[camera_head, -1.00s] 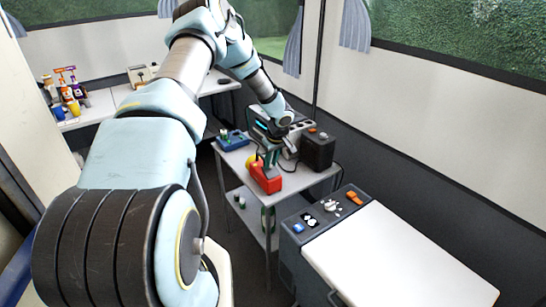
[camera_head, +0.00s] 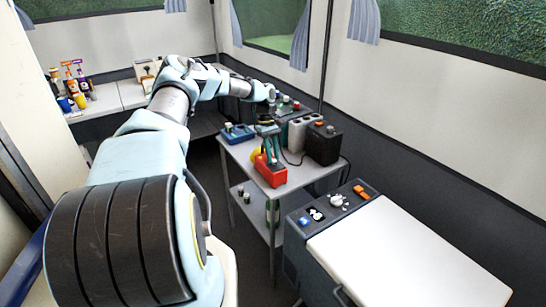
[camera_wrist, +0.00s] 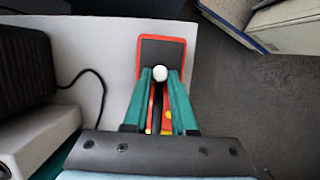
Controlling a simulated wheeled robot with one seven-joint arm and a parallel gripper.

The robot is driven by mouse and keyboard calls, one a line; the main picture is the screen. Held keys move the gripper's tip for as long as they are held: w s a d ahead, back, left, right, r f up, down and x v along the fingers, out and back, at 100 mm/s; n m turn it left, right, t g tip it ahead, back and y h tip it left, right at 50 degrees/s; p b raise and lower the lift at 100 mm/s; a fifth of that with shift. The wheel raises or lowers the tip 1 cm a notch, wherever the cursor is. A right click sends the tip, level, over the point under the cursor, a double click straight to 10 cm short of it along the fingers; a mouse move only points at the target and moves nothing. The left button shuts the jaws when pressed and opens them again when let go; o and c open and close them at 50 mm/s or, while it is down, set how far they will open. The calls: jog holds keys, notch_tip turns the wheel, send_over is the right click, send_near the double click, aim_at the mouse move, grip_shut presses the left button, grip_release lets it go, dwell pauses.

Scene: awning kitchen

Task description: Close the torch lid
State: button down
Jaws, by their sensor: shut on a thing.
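The torch is a red box-like body (camera_head: 271,175) with a yellow part, on the near edge of a small grey table. In the wrist view, its red rim frames a dark panel (camera_wrist: 163,52). A small white round knob (camera_wrist: 160,73) lies in front of the panel. My gripper (camera_wrist: 160,80) has its two teal fingers on either side of the knob, shut on it. Yellow, red and black parts show between the fingers. In the head view, my gripper (camera_head: 269,149) is at the top of the torch. The lid's exact position cannot be told.
On the grey table (camera_head: 237,153), a blue device (camera_head: 237,133) stands at the left; a black box (camera_head: 323,144) and a grey one (camera_head: 300,131) stand at the right. A cable runs beside the torch. A white-topped cabinet (camera_head: 410,255) is near right.

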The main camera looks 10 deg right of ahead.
dwell(0.3)
jog(key=c, duration=0.7)
grip_release()
jog(key=b+v, duration=0.4)
jog(key=v, duration=0.6)
jog(key=shift+r, duration=0.35)
